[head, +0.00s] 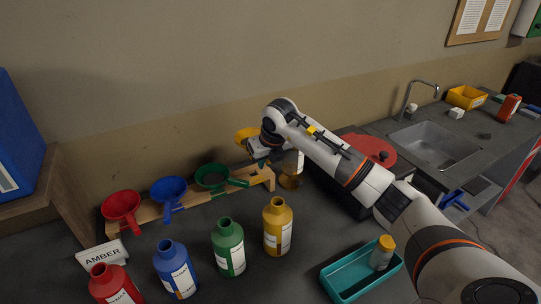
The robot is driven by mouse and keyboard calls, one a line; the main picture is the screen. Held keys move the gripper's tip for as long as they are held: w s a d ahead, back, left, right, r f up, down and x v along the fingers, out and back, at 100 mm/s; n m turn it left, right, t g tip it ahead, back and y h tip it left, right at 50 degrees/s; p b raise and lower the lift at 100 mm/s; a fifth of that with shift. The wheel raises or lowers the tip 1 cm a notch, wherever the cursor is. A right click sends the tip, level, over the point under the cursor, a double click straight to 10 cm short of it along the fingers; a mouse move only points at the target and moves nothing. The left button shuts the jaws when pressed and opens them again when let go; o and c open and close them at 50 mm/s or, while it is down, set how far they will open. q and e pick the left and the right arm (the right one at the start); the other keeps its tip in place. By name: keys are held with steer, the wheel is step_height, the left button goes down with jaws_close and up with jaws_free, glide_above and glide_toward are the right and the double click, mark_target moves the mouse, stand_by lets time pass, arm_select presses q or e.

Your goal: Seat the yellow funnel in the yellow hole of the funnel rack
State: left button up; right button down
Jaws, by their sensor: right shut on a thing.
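The yellow funnel (244,135) shows at the right end of the wooden funnel rack (147,214), partly behind my right gripper (254,147). The gripper is shut on the funnel. The funnel is above the rack's right end. I cannot tell whether its spout is in a hole, because the gripper and wrist hide the lower part. The yellow hole is not visible. Red (121,208), blue (169,189) and green (212,176) funnels sit along the rack to the left. My left gripper is not in view.
Red (113,286), blue (176,270), green (229,249) and yellow (278,228) bottles stand in front of the rack, with an AMBER sign (103,255) at left. A teal tray (340,290) holds a yellow-capped bottle (382,253). A sink (434,146) lies right.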

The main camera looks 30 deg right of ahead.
arm_select(q)
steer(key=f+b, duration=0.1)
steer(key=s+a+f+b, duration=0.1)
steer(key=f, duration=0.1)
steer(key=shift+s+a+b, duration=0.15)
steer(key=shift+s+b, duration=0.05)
steer(key=shift+b, duration=0.2)
arm_select(e)
steer(key=f, duration=0.4)
steer(key=shift+s+a+f, duration=0.2)
steer(key=shift+f, duration=0.05)
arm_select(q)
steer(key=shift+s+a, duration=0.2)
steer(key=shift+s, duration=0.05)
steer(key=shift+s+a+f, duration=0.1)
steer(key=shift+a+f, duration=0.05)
arm_select(e)
steer(key=shift+f, duration=0.1)
arm_select(q)
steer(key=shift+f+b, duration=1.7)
steer(key=shift+b, duration=0.1)
arm_select(e)
steer(key=shift+f, duration=1.9)
steer(key=c, duration=1.3)
jaws_free()
